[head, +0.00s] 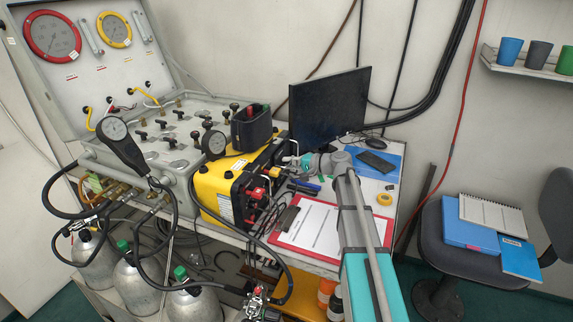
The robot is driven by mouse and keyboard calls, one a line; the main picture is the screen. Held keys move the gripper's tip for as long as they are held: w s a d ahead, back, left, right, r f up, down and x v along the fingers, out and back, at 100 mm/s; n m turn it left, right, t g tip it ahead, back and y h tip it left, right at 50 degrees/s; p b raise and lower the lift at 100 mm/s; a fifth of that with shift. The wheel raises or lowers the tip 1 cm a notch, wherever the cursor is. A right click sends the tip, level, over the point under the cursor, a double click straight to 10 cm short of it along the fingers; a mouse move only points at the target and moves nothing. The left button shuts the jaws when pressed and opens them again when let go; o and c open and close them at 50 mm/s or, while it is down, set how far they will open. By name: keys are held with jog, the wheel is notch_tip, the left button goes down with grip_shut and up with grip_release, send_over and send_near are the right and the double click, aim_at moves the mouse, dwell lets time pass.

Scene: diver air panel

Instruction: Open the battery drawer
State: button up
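A yellow and black box (215,189) stands on the bench beside the grey gauge panel. Its front faces right and carries red and black fittings and cables. I cannot make out which part is the battery drawer, and no part of the box is clearly pulled out. The fingers are small and partly lost among the fittings. I cannot tell whether they touch anything or are open or shut.
A red clipboard (312,228) lies in front of the box. A black monitor (328,107) stands behind my wrist. Black hoses hang before the box, above grey cylinders (195,300). A chair (452,247) with folders stands at the right.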

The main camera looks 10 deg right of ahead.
grip_shut()
jog(key=shift+s+d, duration=0.1)
